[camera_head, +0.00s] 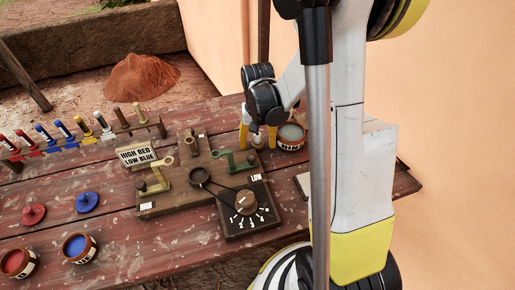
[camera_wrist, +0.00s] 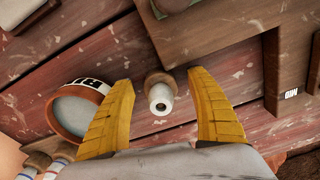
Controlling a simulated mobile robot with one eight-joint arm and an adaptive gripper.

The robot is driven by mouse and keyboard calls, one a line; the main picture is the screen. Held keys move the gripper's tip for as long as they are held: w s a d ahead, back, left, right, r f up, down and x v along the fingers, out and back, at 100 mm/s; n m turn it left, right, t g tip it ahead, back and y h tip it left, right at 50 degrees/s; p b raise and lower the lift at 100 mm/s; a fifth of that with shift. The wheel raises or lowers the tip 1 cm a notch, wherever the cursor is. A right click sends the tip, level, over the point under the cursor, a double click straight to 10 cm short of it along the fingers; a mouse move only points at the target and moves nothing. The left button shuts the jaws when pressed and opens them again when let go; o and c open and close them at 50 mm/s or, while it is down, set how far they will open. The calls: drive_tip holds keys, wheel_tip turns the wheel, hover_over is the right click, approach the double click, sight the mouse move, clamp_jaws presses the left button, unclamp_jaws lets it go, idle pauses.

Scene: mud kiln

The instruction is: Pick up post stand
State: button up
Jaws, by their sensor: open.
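A small upright post with a brown wooden body and a white, hollow-looking tip (camera_wrist: 160,98) is between my fingers in the wrist view; it looks like the post stand, though I cannot be sure. In the head view its pale top (camera_head: 258,142) shows between the fingers, near the back right of the red plank table. My gripper (camera_head: 258,138) points down with its yellow fingers open on either side of the post. In the wrist view my gripper (camera_wrist: 160,80) shows a gap on both sides of it.
A jar with grey contents (camera_head: 291,135) stands close to the right finger in the head view. A wooden board with levers (camera_head: 180,178) and a dial box (camera_head: 247,208) lie in front. A rack of coloured pegs (camera_head: 78,136) and paint pots (camera_head: 79,247) are left.

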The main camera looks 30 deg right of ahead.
drive_tip(key=c, duration=1.1)
drive_tip(key=shift+r, duration=0.15)
drive_tip(key=shift+r+p, duration=0.2)
drive_tip(key=shift+p, duration=0.15)
wheel_tip(320, 180, up, 4)
drive_tip(key=shift+f+p, duration=0.1)
drive_tip(key=shift+p, duration=0.95)
drive_tip(key=s+d+r+p, duration=0.4)
drive_tip(key=s+d+r, duration=0.1)
drive_tip(key=d, duration=0.5)
drive_tip(key=shift+d+r, duration=0.25)
drive_tip(key=shift+r, duration=0.5)
drive_tip(key=shift+s, duration=0.1)
